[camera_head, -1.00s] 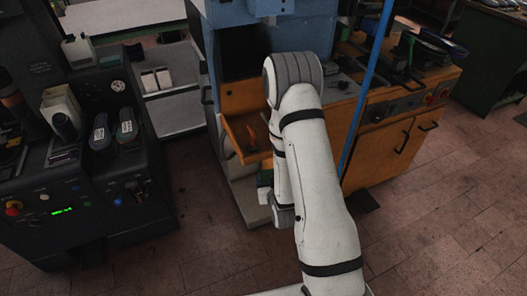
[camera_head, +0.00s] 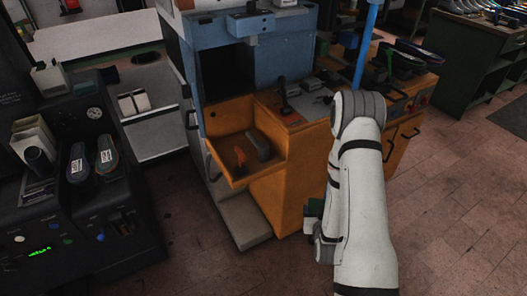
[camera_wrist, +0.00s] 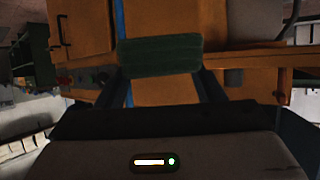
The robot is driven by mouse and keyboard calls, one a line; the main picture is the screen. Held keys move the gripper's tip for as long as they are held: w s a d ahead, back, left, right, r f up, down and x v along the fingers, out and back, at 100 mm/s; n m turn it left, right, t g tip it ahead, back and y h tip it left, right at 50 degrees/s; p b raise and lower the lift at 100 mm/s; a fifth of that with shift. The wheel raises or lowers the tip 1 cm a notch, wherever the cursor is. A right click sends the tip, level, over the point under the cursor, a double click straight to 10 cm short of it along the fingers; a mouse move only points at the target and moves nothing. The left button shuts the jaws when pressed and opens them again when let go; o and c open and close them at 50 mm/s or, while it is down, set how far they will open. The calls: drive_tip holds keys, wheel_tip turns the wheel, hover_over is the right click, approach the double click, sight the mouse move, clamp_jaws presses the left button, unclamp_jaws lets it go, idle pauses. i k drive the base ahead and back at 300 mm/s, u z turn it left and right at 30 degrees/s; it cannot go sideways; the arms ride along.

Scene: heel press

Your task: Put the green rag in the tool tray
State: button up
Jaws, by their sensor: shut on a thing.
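The green rag (camera_wrist: 160,56) is pinched between the two fingertips of my gripper (camera_wrist: 160,72) in the wrist view. In the head view a small green patch of the rag (camera_head: 314,207) shows at my gripper (camera_head: 317,222), low beside the orange cabinet side and mostly hidden by my arm. The orange tool tray (camera_head: 223,153) juts from the front of the blue machine, to the left of and higher than my gripper. An orange-red tool (camera_head: 240,157) and a dark grey object (camera_head: 258,145) lie in it. The rag is outside the tray.
The blue machine (camera_head: 258,53) rises behind the tray. An orange workbench (camera_head: 405,135) with tools stands behind my arm, and a blue pole (camera_head: 366,40) rises there. A black control console (camera_head: 85,220) fills the left. Open brick floor (camera_head: 205,270) lies in front.

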sight(238, 134)
drive_tip(key=u, duration=0.15)
drive_tip(key=i, duration=0.2)
drive_tip(key=z, duration=2.5)
drive_tip(key=k, duration=2.1)
drive_tip(key=u, duration=1.95)
drive_tip(key=i, duration=0.95)
drive_tip(key=u, duration=0.15)
